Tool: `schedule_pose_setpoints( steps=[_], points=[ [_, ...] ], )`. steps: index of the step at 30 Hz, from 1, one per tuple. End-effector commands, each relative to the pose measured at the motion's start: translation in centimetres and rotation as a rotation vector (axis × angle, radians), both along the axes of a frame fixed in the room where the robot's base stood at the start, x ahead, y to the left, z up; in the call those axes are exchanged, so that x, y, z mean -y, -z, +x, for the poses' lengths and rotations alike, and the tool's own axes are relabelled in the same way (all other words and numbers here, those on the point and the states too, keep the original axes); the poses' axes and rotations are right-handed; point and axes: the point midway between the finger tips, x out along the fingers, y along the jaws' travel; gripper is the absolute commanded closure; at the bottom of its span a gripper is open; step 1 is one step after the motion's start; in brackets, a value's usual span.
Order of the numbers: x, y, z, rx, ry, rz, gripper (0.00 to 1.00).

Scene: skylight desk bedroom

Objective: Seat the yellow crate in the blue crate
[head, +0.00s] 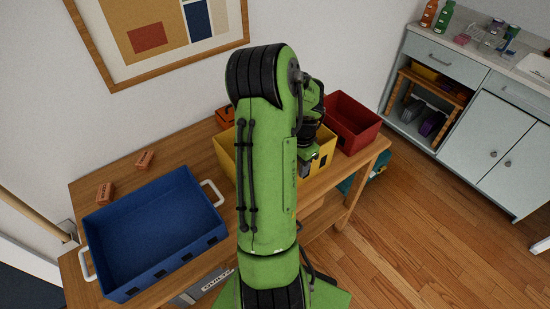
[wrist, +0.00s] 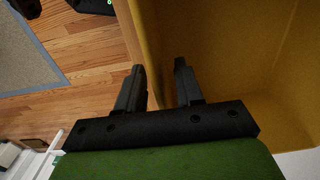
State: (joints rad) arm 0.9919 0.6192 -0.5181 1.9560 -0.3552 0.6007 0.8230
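The blue crate (head: 150,228) stands empty on the left part of the wooden table, with a white handle at each end. The yellow crate (head: 225,150) stands on the same table to its right, partly hidden behind my green arm. In the wrist view the yellow crate (wrist: 225,40) fills the right side, and its inside looks empty. My gripper (wrist: 159,80) is at the yellow crate's near-side wall, its fingers apart. One finger shows over the floor side and the other over the crate side. I cannot tell whether either touches the wall.
A red crate (head: 352,122) stands right of the yellow one, near the table's right end. An orange item (head: 226,115) is behind the yellow crate.

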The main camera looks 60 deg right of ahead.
Motion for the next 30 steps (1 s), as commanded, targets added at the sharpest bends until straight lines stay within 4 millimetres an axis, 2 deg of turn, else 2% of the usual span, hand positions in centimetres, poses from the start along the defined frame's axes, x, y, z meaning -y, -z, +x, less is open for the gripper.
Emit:
schedule_pose_setpoints(
  steps=[4,11,12,30],
  points=[
    [0.0,-0.1,0.01,0.001,0.0,0.0,0.64],
    [0.0,-0.13,0.01,0.001,0.0,0.0,0.98],
    [0.01,-0.13,0.02,0.001,0.0,0.0,1.0],
    [0.01,-0.15,0.02,0.001,-0.001,0.0,1.0]
  ],
)
